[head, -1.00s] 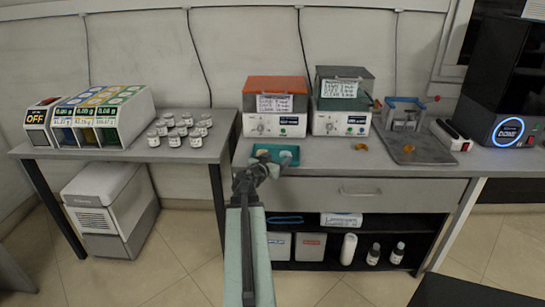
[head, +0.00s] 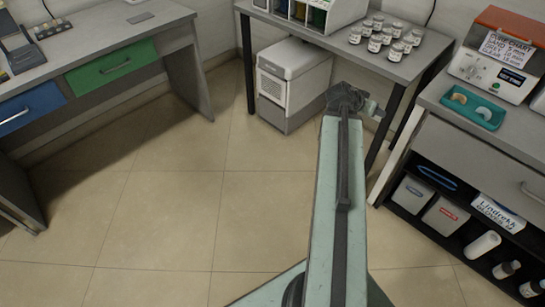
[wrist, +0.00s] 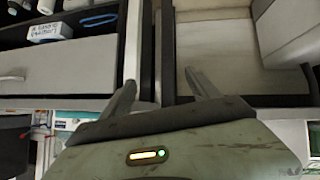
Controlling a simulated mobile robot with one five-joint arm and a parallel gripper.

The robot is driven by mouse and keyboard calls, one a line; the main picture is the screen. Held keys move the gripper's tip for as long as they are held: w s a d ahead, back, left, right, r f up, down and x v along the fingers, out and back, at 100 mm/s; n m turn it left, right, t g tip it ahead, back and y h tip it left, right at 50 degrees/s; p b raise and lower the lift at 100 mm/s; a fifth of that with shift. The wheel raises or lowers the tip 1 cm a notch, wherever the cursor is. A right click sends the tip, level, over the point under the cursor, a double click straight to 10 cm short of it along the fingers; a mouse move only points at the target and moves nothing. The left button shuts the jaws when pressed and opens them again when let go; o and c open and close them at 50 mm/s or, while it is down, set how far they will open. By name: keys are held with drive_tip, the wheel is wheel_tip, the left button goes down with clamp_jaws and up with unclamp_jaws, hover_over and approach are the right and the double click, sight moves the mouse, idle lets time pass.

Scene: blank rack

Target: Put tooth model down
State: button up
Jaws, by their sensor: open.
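A teal tray (head: 456,110) sits on the grey counter at the right of the head view. Two small curved pieces lie in it, a peach one (head: 459,98) and a pale one (head: 484,112); they look like tooth models. My gripper (head: 371,108) is left of the tray and apart from it, in front of the jar table. In the wrist view my gripper (wrist: 164,86) has its two fingers spread with nothing between them. No tooth model shows in the wrist view.
Several white jars (head: 380,40) stand on the left table, with a grey-white cabinet (head: 293,80) below. A box with an orange lid (head: 497,55) stands behind the tray. A desk with blue and green drawers (head: 112,65) is at the left. The tiled floor between is clear.

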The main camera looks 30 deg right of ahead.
drive_tip(key=w+a+f+n+y, duration=0.2)
drive_tip(key=w+a, duration=0.2)
drive_tip(key=a, duration=0.6)
drive_tip(key=w+a+f+n+y, duration=0.2)
drive_tip(key=w+a+f+n, duration=0.15)
drive_tip(key=a, duration=0.55)
drive_tip(key=w+a+f+n+y, duration=0.2)
drive_tip(key=w+a, duration=0.3)
drive_tip(key=a, duration=0.5)
drive_tip(key=s+a+f+n+g+y, duration=0.1)
drive_tip(key=a+n+y, duration=0.3)
drive_tip(key=a, duration=2.1)
drive_tip(key=s+f+n, duration=0.1)
drive_tip(key=n, duration=0.2)
drive_tip(key=shift+y, duration=0.3)
drive_tip(key=shift+w, duration=0.1)
